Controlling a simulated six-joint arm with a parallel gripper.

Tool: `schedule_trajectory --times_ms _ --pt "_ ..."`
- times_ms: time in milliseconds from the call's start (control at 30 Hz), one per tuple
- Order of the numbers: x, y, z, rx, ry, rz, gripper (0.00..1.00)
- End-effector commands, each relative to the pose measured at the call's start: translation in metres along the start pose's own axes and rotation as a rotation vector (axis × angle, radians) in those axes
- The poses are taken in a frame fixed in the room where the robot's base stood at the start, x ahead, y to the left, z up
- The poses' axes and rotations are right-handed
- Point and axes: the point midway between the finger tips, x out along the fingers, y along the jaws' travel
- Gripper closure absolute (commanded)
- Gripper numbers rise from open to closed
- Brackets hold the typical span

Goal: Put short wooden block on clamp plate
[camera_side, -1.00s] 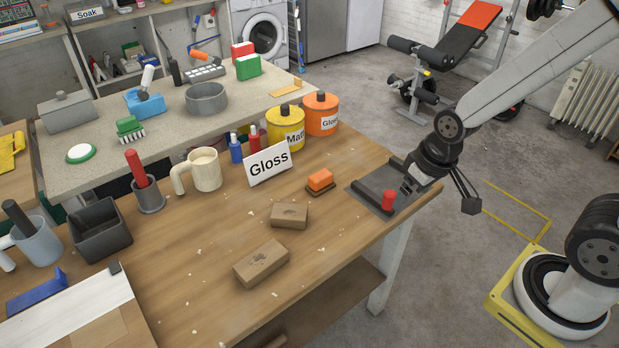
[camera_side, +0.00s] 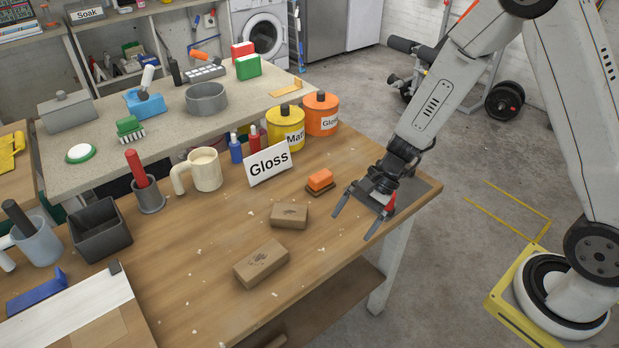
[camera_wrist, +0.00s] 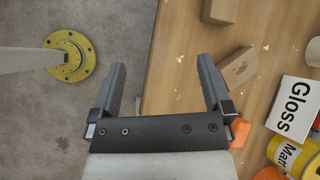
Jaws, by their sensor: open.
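The short wooden block (camera_side: 289,215) lies flat on the workbench, left of my gripper (camera_side: 357,212). It also shows in the wrist view (camera_wrist: 240,68), to the right of the fingers. My gripper is open and empty, its two fingers pointing down-left above the right part of the bench; it also shows in the wrist view (camera_wrist: 162,66). The dark grey clamp plate (camera_side: 417,186) with its red knob (camera_side: 391,201) is at the bench's right corner, largely hidden behind my gripper.
A longer wooden block (camera_side: 261,264) lies nearer the front edge. An orange block on a brown base (camera_side: 319,181), the Gloss card (camera_side: 268,163), a yellow tin (camera_side: 287,130) and an orange tin (camera_side: 322,114) stand behind. A cream mug (camera_side: 205,170) is further left.

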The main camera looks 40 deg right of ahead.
Motion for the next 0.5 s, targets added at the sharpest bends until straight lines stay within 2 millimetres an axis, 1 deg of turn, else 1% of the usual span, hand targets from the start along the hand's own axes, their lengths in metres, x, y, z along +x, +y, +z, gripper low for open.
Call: schedule_trajectory --times_ms 33,267,367,500 --pt "0.007 -0.006 -0.004 0.065 -0.030 -0.033 0.00" --pt "0.029 -0.038 -0.026 0.335 -0.150 -0.211 0.00" --pt "0.037 -0.052 -0.040 0.449 -0.197 -0.297 0.00" --pt "0.046 -0.069 -0.063 0.601 -0.257 -0.425 0.00"
